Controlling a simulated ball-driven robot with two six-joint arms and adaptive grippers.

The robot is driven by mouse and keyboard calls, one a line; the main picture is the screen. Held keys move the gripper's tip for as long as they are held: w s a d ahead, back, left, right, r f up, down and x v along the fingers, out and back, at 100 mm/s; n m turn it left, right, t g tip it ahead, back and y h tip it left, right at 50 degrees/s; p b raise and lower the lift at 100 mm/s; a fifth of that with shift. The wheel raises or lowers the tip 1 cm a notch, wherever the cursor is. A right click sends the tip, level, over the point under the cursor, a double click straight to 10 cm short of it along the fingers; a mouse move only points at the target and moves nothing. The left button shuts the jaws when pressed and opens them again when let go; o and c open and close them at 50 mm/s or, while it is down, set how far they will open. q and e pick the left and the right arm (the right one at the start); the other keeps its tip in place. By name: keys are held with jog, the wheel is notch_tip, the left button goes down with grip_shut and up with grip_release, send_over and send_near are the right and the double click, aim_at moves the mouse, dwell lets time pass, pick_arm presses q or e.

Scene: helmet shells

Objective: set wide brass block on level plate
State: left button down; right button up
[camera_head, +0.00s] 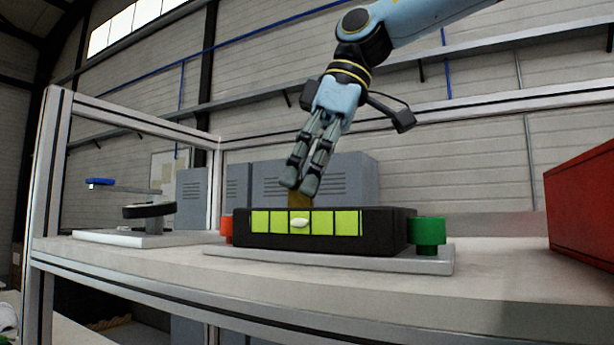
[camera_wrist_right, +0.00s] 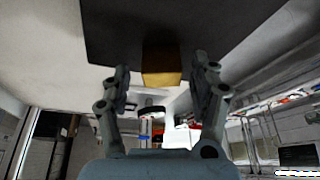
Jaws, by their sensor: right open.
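The level plate (camera_head: 380,230) is a dark slab on a grey base, with a yellow-green segmented strip on its front. A white bubble mark (camera_head: 299,223) sits close to the strip's middle, slightly left. The brass block (camera_head: 299,200) rests on the plate's top, behind its front edge; in the right wrist view (camera_wrist_right: 161,64) it lies between the fingers against the dark plate. My right gripper (camera_head: 300,186) is tilted downward just above the block, its fingers open and apart on either side. It partly hides the block's top. My left gripper is out of view.
A red knob (camera_head: 227,229) stands at the plate's left and a green knob (camera_head: 428,233) at its right. A red box (camera_head: 583,205) is at the far right. A stand with a black disc (camera_head: 148,210) is at the left. Grey cabinets (camera_head: 345,180) stand behind.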

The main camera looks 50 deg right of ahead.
jog(key=v, duration=1.2)
dwell(0.3)
